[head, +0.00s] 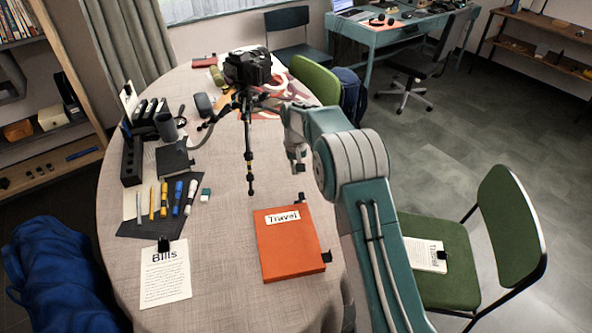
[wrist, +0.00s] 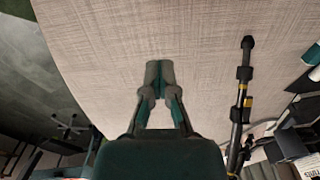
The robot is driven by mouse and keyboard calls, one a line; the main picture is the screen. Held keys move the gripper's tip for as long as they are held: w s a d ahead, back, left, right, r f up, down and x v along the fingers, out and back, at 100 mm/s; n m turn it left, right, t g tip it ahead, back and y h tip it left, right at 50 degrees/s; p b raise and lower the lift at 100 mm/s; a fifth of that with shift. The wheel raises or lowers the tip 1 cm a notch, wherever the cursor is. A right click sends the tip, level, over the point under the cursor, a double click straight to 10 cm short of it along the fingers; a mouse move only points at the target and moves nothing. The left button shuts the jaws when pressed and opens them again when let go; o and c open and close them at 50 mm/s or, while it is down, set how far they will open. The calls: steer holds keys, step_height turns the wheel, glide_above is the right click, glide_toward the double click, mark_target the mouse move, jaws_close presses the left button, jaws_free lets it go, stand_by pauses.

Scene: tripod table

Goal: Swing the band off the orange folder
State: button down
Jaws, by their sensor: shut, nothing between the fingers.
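The orange folder (head: 288,250) lies flat near the table's front edge, with a white "Travel" label at its top. Small black pieces show at its top right corner and on its right edge. I cannot make out a band across its cover. My gripper (head: 299,167) is above the table, beyond the folder and apart from it. In the wrist view my gripper (wrist: 159,76) has its fingertips together, with nothing between them and bare tablecloth beyond. The folder is not in the wrist view.
A camera tripod (head: 249,155) stands left of my gripper; its leg also shows in the wrist view (wrist: 240,100). A "Bills" sheet (head: 166,276) lies left of the folder. A green chair (head: 440,270) stands at the right.

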steer(key=shift+w+a+f, duration=0.1)
steer(key=shift+w+f, duration=0.3)
steer(key=shift+w, duration=0.3)
steer(key=shift+f, duration=0.1)
steer(key=shift+w+a+f, duration=0.1)
steer(key=shift+w+f, duration=0.3)
steer(key=shift+w, duration=0.15)
steer(key=shift+f, duration=0.1)
steer(key=shift+w+f, duration=0.4)
steer(key=shift+w, duration=0.05)
steer(key=c, duration=0.5)
jaws_free()
steer(key=shift+c, duration=0.2)
